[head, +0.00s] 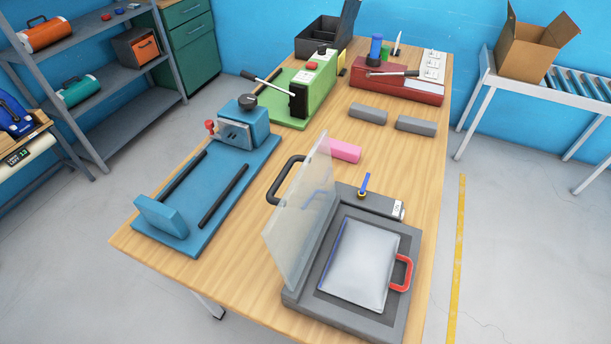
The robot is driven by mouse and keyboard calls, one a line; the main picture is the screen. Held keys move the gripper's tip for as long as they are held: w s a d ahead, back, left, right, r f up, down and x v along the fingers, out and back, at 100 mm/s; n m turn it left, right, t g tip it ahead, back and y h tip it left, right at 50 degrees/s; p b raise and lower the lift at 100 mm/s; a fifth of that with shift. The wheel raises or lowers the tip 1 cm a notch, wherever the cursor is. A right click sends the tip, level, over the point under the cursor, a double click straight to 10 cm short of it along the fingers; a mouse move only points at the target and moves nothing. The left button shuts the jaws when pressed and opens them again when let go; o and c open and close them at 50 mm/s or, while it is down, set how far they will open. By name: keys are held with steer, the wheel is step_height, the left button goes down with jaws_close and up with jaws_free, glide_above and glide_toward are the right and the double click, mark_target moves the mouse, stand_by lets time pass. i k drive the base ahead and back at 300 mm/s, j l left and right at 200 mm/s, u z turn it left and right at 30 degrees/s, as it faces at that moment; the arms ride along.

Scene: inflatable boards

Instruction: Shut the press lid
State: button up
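The press stands near the front of the wooden table, with a dark grey base (347,322). Its translucent pale lid (300,215) is raised along the base's left side and stands steeply, leaning a little left. A black handle (272,186) sticks out from the lid's outer left face. A silvery flat sheet or pouch (357,265) lies in the open bed. A red handle (406,274) is at the bed's right edge. A small blue lever (364,184) stands up at the back of the base. My gripper is not in view.
A blue clamp fixture (235,165) lies left of the press on the table (400,165). A pink block (344,151) sits just behind the lid. Grey blocks (368,113), a green press (310,100) and a red device (398,92) stand farther back.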

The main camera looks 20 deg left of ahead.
mark_target(272, 200)
steer(key=i+j+z, duration=0.15)
steer(key=j+z, duration=0.2)
steer(key=j, duration=0.9)
steer(key=j+z, duration=0.35)
steer(key=j, duration=0.85)
steer(key=k+j, duration=0.1)
steer(key=j, duration=0.4)
steer(key=k+z, duration=0.05)
